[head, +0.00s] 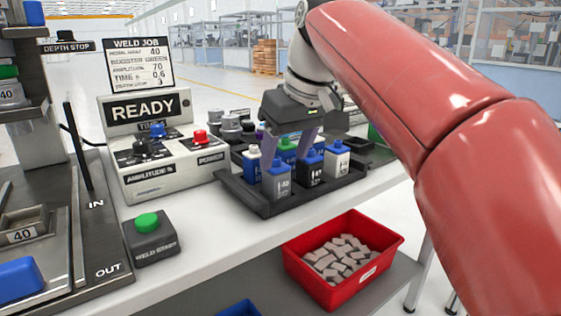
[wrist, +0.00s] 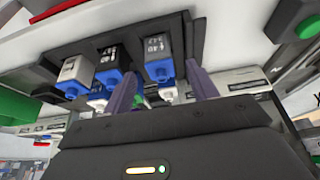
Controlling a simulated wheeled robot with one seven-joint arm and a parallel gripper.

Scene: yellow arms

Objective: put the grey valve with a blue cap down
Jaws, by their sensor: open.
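The grey valve with a blue cap (head: 277,183) stands upright at the front left of the black tray (head: 262,205). In the wrist view the valve (wrist: 157,47) appears upside down, with its blue cap toward the fingers. My gripper (head: 288,150) is open just above and behind the valve in the head view. In the wrist view one finger lies to each side of the valve's cap, with gaps visible. I cannot tell whether the valve's base is fully seated in its slot.
A black valve (head: 310,170) and a white valve (head: 337,160), both blue-capped, stand right of the grey one. A blue, white-capped valve (head: 252,165) is behind left. A weld control box (head: 160,150) and green start button (head: 147,222) are left. A red bin (head: 370,283) sits lower.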

